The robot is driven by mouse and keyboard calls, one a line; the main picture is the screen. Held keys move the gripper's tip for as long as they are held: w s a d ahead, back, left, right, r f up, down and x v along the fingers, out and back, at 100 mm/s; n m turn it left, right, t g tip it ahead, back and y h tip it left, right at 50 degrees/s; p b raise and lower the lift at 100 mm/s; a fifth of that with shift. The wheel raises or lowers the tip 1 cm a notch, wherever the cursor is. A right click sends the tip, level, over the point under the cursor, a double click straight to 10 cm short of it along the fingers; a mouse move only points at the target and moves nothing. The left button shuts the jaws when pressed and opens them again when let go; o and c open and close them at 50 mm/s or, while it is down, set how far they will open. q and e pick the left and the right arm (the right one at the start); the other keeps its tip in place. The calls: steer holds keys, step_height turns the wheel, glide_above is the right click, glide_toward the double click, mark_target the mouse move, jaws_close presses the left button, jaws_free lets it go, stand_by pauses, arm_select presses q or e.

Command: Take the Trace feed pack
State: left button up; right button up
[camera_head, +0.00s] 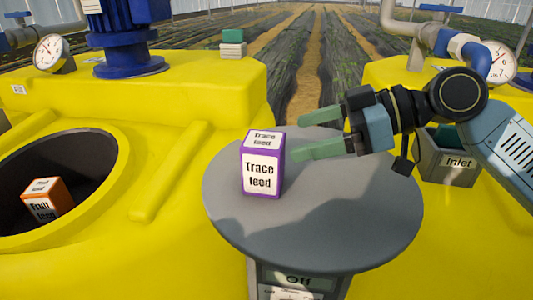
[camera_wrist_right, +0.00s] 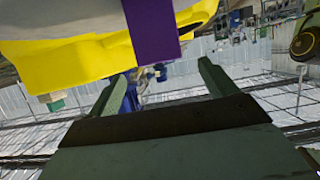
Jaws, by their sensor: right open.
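The Trace feed pack (camera_head: 262,172) is a purple-edged box with white labels. It stands upright on the round grey table (camera_head: 340,240), left of its middle. My right gripper (camera_head: 302,135) comes in from the right in the head view. Its two green fingers are apart and point left at the pack, with nothing between them. The fingertips are close to the pack's right side; I cannot tell whether they touch it. In the right wrist view the purple side of the pack (camera_wrist_right: 152,35) shows ahead of the open fingers (camera_wrist_right: 163,75). My left gripper is not in view.
A yellow tank (camera_head: 190,90) with a round opening stands at the left. An orange Fruit feed pack (camera_head: 46,199) sits in the opening. A grey Inlet box (camera_head: 450,163) is at the right, behind my arm. The table's front is clear.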

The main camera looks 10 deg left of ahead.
mark_target(280, 141)
steer(key=x, duration=0.4)
steer(key=shift+a+p, duration=0.25)
steer(key=shift+p, duration=0.05)
steer(key=shift+a+f, duration=0.2)
steer(key=shift+a, duration=0.2)
steer(key=p+x, duration=0.1)
steer(key=x, duration=0.3)
steer(key=shift+a+f+p, duration=0.15)
steer(key=shift+a+p, duration=0.2)
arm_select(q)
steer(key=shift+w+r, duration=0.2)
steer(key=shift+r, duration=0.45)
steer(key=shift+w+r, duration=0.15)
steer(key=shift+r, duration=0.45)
arm_select(e)
steer(key=shift+c, duration=0.9)
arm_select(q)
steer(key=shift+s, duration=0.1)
arm_select(e)
steer(key=c, duration=1.1)
